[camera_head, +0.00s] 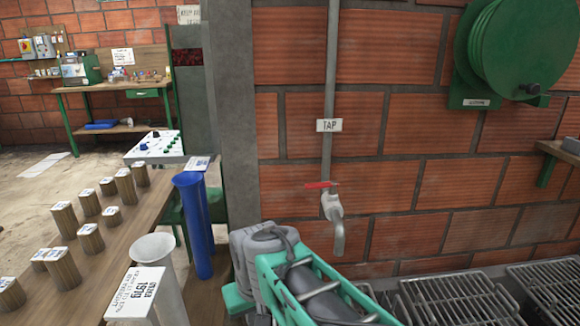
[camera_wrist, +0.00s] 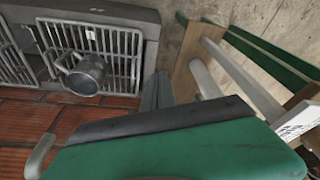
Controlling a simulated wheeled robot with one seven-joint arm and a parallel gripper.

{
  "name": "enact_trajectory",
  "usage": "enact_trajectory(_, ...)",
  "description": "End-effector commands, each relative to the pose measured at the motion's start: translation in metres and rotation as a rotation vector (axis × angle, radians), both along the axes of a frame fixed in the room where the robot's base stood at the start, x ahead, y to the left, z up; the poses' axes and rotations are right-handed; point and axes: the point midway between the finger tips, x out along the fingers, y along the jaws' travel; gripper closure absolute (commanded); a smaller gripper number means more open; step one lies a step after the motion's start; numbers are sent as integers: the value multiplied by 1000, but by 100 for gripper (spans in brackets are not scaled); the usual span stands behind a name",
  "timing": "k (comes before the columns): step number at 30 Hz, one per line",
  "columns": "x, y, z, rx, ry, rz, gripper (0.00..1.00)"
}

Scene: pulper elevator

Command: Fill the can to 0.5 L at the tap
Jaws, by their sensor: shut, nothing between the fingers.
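The tap (camera_head: 335,212) is a grey metal spout on a pipe down the brick wall, with a red lever (camera_head: 319,185) and a TAP sign (camera_head: 329,126) above. In the wrist view a grey metal can (camera_wrist: 86,75) rests at the wire grating, apart from my gripper. The can does not show in the head view. My gripper (camera_wrist: 157,95) is shut and empty; its green and black parts fill the lower wrist view. A grey curved piece (camera_wrist: 42,150), probably the tap spout, shows beside it. My arm is below the tap in the head view, so fingertips are hidden there.
Metal gratings (camera_head: 455,300) run along the wall's foot at right. A green hose reel (camera_head: 518,45) hangs at upper right.

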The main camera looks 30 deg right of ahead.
Motion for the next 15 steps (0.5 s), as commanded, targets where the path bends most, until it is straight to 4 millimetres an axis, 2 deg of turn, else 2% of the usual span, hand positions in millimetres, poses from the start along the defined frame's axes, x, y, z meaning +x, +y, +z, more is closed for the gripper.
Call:
enact_trajectory(1, 31, -18, 54, 4, -6, -33, 100)
enact_trajectory(3, 77, -49, 106, 8, -20, -75, 100)
enact_trajectory(5, 115, -84, 146, 9, -32, -112, 100)
enact_trajectory(6, 139, -109, 170, 8, -42, -135, 100)
enact_trajectory(8, 169, -149, 201, 5, -55, -169, 100)
enact_trajectory(9, 185, -177, 217, 1, -63, -190, 100)
enact_trajectory(10, 194, -196, 228, -2, -69, -204, 100)
enact_trajectory(12, 210, -237, 244, -9, -80, -232, 100)
enact_trajectory(15, 222, -277, 257, -20, -92, -257, 100)
